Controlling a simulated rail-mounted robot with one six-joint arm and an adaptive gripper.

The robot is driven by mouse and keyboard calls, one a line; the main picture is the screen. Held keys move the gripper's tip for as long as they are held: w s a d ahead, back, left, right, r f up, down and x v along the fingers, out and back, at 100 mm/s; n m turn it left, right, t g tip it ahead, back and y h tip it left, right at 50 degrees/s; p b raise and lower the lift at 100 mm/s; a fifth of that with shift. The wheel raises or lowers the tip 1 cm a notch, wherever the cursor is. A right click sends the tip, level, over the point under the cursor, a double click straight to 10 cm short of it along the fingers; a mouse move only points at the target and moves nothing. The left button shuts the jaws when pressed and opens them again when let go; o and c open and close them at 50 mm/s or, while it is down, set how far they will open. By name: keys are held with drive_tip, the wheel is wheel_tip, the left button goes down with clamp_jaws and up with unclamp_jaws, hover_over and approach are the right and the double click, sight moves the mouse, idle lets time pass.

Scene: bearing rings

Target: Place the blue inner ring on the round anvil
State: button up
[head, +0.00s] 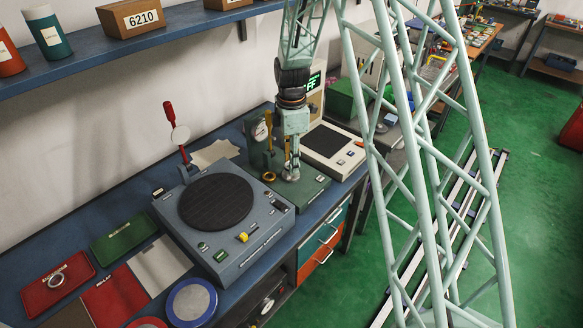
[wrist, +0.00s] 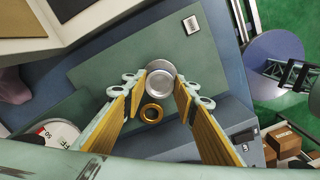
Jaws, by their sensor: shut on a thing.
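My gripper (head: 291,172) points down over the green base plate of the dial-gauge stand (head: 312,188) in the head view. In the wrist view, my gripper's yellow-padded fingers (wrist: 161,80) close from both sides on a bright round metal piece (wrist: 159,88). I see no blue on it and cannot tell whether it is the blue inner ring. A greyer round metal top, likely the round anvil (wrist: 160,67), shows partly behind it. I cannot tell whether the two touch. A small brass ring (wrist: 152,113) lies on the plate beside them, also visible in the head view (head: 268,176).
A dial gauge (head: 260,131) stands just left of my gripper.

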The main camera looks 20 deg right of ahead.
drive_tip(key=shift+f, duration=1.35)
drive_tip(key=shift+f, duration=0.15)
drive_tip(key=o, duration=0.9)
wheel_tip(320, 180, up, 12)
drive_tip(key=p, duration=0.1)
drive_tip(key=shift+s+r, duration=0.1)
drive_tip(key=shift+r, duration=0.15)
